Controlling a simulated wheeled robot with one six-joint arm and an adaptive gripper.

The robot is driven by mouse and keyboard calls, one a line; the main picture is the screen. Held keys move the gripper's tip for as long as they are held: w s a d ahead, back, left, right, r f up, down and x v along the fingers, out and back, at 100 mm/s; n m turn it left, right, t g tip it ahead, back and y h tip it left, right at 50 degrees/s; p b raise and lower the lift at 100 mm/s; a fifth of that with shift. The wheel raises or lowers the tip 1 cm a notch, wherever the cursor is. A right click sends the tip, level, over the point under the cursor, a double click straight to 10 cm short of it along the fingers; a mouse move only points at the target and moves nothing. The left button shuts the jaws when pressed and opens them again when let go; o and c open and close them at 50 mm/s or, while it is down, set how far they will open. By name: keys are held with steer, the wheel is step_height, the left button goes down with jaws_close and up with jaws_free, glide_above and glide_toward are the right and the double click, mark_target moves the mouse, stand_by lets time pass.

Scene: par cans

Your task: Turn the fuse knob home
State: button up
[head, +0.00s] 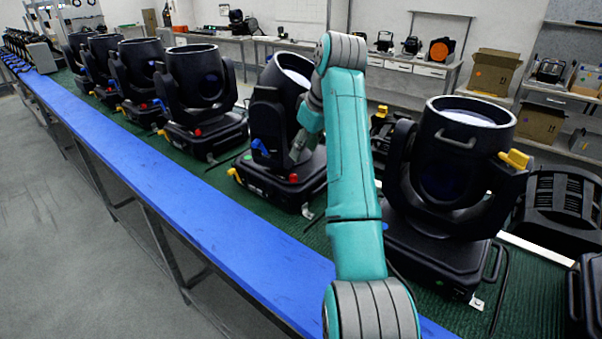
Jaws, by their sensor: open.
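A row of black par cans stands on the bench. My gripper (297,155) reaches down to the base of the par can (262,125) just left of my arm. The jaws are small and partly hidden against the dark housing, and I see nothing held in them. A small red knob (293,178) sits on that base, just below the fingertips; a gap or contact cannot be made out. I cannot tell for sure that it is the fuse knob. A blue part (259,147) shows on the same can's left side.
A larger par can (445,175) with a yellow latch (514,159) stands close right of my arm. More cans (197,95) line the bench to the left. The bench's blue front edge (200,225) is clear. A cardboard box (492,72) sits on the back shelves.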

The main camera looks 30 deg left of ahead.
mark_target(294, 175)
steer(key=x, duration=1)
steer(key=shift+r, duration=0.1)
jaws_close()
